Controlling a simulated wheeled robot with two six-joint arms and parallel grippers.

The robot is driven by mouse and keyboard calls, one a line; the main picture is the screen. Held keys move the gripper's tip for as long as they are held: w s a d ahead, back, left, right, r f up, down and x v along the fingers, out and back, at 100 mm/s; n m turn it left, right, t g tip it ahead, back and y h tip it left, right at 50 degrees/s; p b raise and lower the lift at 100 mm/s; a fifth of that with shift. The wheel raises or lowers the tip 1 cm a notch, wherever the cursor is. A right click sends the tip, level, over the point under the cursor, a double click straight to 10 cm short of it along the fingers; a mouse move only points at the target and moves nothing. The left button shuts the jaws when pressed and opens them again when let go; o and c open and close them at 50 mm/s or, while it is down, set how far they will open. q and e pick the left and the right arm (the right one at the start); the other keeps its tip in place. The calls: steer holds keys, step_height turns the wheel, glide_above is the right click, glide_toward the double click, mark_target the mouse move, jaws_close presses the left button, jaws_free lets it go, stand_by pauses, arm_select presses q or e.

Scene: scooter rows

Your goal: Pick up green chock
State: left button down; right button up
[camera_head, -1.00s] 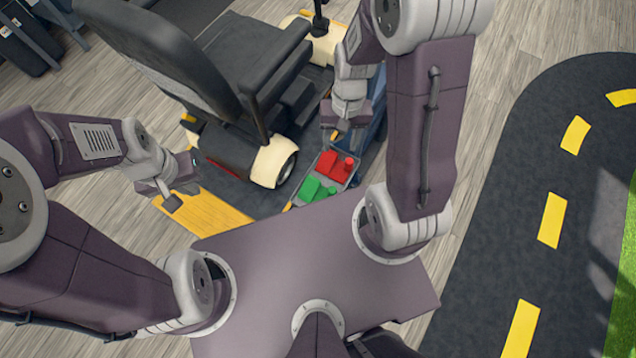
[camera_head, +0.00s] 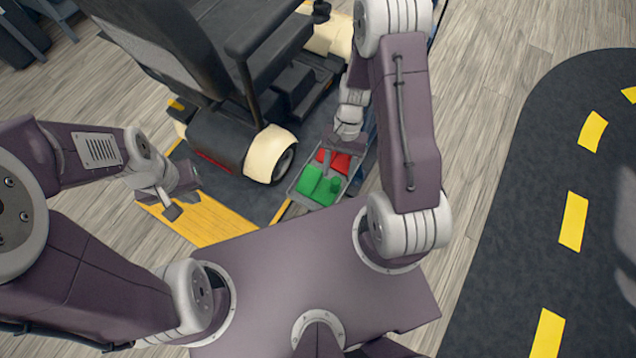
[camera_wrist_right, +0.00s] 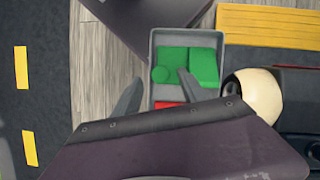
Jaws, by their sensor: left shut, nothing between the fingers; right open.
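The green chock (camera_head: 318,185) lies in a small grey tray (camera_head: 296,184) beside the scooter. In the right wrist view the green chock (camera_wrist_right: 203,64) shows as two flat-sided parts with a round knob. A red chock (camera_head: 341,162) lies in the same tray, partly hidden by my right gripper. My right gripper (camera_head: 331,160) is open above the tray. In the right wrist view its fingertips (camera_wrist_right: 158,90) are spread near the green chock's knob, and nothing shows held between them. My left gripper (camera_head: 172,206) is shut and empty, away to the left above a yellow ramp.
The mobility scooter (camera_head: 240,150), with black seat and cream fenders, stands close left of the tray. The yellow ramp (camera_head: 205,220) lies on the floor in front of it. A dark track with yellow dashes (camera_head: 573,222) is at the right. Wooden floor between is clear.

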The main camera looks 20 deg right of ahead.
mark_target(336, 180)
steer(key=b+x, duration=0.2)
steer(key=x, duration=0.2)
steer(key=shift+f, duration=0.4)
steer(key=shift+r, duration=0.15)
jaws_close()
stand_by(0.7)
